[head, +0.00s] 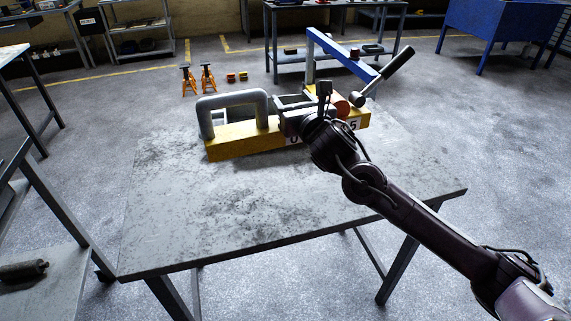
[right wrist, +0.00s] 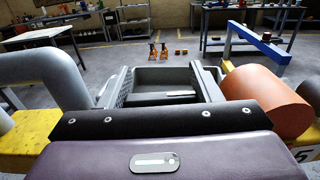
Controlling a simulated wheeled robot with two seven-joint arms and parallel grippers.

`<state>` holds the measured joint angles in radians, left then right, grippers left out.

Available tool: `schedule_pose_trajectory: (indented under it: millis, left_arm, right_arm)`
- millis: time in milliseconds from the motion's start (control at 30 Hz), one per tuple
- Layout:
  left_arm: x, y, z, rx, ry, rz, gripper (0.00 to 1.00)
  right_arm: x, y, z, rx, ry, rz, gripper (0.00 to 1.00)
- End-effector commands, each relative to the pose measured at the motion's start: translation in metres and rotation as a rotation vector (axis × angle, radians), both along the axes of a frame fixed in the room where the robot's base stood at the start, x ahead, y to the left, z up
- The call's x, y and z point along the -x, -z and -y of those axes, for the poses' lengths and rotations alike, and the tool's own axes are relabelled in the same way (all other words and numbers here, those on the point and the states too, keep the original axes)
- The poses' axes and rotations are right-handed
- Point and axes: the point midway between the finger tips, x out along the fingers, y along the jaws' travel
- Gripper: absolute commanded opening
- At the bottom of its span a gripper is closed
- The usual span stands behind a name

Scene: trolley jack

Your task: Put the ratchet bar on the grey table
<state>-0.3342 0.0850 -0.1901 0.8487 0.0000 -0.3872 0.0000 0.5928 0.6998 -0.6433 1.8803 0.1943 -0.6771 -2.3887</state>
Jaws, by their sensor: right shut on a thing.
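The ratchet bar, which I take to be the long yellow bar (head: 232,143) with black-on-white numbers, is at the far edge of the grey table (head: 240,210). It carries a grey arched handle (head: 233,97) at its left, an orange cylinder (head: 341,104) and a black-gripped lever (head: 397,64) at its right. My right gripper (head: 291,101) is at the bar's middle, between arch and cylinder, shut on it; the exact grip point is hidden. The right wrist view shows the arch (right wrist: 52,62) left and the cylinder (right wrist: 267,98) right. Whether the bar touches the table is unclear. My left gripper is not in view.
The near part of the table is clear. Two orange jack stands (head: 208,77) are on the floor beyond it. A blue beam (head: 345,55) rises behind the lever. A workbench (head: 330,62) and a blue cabinet (head: 500,25) are farther back.

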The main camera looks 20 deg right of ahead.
Motion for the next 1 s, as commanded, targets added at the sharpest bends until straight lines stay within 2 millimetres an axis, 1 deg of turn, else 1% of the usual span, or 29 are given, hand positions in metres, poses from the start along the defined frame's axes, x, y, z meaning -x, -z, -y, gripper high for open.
schedule_pose_trajectory:
  millis: [33,200,300,400,467,567,700,1000]
  left_arm:
    - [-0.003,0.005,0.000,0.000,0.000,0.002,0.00]
    - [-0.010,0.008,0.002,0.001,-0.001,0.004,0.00]
    - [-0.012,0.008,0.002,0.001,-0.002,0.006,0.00]
    - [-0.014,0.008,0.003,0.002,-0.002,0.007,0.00]
    - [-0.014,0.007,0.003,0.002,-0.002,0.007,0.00]
    - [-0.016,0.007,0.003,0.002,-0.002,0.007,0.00]
    - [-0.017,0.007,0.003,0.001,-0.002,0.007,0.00]
    - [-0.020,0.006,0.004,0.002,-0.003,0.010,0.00]
  right_arm:
    - [-0.008,-0.015,0.005,-0.002,0.012,0.017,0.00]
    - [-0.024,-0.039,0.015,-0.004,0.042,0.013,0.00]
    - [-0.028,-0.047,0.019,-0.006,0.055,0.009,0.00]
    - [-0.030,-0.046,0.021,-0.007,0.060,0.007,0.00]
    - [-0.031,-0.039,0.021,-0.006,0.060,0.004,0.00]
    - [-0.030,-0.020,0.021,-0.007,0.061,0.003,0.00]
    - [-0.030,0.012,0.021,-0.007,0.061,0.002,0.00]
    - [-0.031,0.076,0.021,-0.008,0.061,0.005,0.00]
